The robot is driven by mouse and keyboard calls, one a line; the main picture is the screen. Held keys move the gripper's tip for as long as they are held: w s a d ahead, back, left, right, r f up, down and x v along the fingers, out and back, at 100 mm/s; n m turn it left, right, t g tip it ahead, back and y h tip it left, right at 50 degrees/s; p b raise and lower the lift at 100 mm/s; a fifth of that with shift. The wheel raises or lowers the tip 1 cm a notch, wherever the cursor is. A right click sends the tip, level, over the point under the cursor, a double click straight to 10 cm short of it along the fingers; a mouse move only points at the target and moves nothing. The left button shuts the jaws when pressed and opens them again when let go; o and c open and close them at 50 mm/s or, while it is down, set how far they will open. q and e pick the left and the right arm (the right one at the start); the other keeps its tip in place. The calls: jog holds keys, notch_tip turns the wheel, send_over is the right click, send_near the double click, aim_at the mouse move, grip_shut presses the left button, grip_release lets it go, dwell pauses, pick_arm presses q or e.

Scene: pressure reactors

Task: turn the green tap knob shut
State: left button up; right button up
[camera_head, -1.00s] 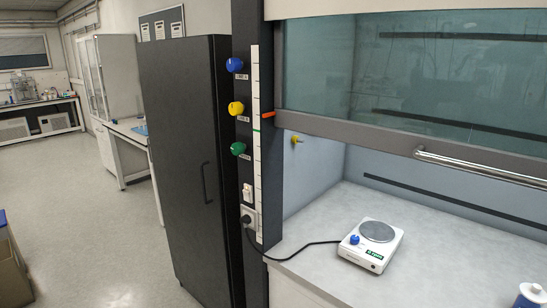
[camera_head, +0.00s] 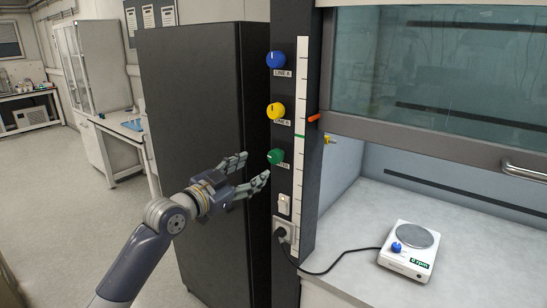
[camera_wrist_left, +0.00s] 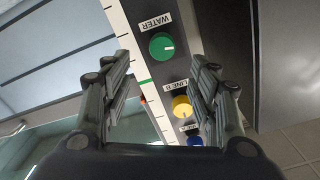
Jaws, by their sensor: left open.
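The green tap knob (camera_head: 276,157) is the lowest of three round knobs on the dark post beside the fume hood. In the left wrist view the green knob (camera_wrist_left: 162,46) sits under a WATER label, with a pale mark on its face toward the right. My left gripper (camera_head: 258,171) is open and empty, its fingertips just left of and slightly below the knob in the head view. In the wrist view my left gripper's fingers (camera_wrist_left: 163,72) stand apart, with the green knob beyond and between their tips. They seem not to touch it. My right gripper is not in view.
A yellow knob (camera_head: 276,111) and a blue knob (camera_head: 276,60) sit above the green one. Below it are a white switch (camera_head: 284,204) and a socket with a plugged black cable. A black cabinet (camera_head: 205,100) stands left; a hotplate (camera_head: 408,250) rests on the hood bench.

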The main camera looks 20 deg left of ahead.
aim_at(272, 158)
pick_arm(q)
jog(key=p+x, duration=0.3)
jog(key=x, duration=0.6)
jog(key=shift+a+f, duration=0.1)
jog(key=shift+a, duration=0.05)
jog(key=shift+w+f, duration=0.15)
jog(key=shift+w, duration=0.7)
jog(key=shift+d, duration=0.2)
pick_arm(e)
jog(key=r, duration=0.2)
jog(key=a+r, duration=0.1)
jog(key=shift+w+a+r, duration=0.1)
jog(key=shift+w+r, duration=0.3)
pick_arm(q)
jog(key=shift+c, duration=0.7)
jog(key=c, duration=0.9)
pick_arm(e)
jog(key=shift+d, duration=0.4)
